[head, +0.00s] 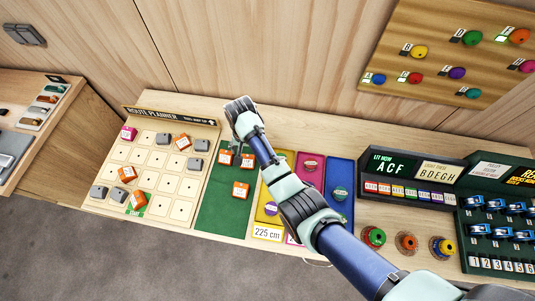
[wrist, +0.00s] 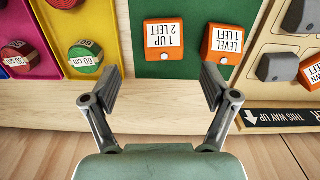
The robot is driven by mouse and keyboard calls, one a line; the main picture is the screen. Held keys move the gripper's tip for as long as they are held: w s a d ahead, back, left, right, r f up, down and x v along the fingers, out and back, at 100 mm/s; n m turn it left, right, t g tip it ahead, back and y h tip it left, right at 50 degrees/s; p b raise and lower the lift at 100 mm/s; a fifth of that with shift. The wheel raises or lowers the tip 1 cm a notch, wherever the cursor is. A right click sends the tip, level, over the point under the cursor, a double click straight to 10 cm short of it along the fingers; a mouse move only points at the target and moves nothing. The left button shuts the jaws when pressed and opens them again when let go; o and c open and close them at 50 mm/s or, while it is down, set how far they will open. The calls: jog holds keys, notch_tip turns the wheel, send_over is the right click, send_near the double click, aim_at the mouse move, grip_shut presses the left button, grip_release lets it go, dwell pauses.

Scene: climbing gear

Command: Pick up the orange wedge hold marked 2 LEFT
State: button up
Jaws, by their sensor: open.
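The orange wedge hold whose label reads "1 UP 2 LEFT" (wrist: 164,38) lies on the green mat (wrist: 190,10), just ahead of my gripper (wrist: 160,78) in the wrist view. Its label appears upside down there. My gripper is open and empty, above the mat's back edge.
The route planner board (head: 155,158) with grey and orange holds stands left of the mat. Yellow, pink and blue panels (head: 342,171) holding tape rolls adjoin it on the right. Bare wood (wrist: 60,118) lies beyond the mat's back edge.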

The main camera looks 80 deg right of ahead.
aim_at(247, 160)
jog(key=shift+w+f, duration=0.15)
jog(key=shift+w+f+b, duration=0.2)
jog(key=shift+f+b, duration=0.15)
jog(key=shift+f, duration=0.7)
jog(key=shift+s+a+f+b, duration=0.1)
jog(key=shift+f+b, duration=0.2)
jog(key=shift+f, duration=1.1)
jog(key=shift+a+f+b, duration=0.1)
jog(key=shift+f+b, duration=0.15)
jog(key=shift+f, duration=1.1)
jog(key=c, duration=1.3)
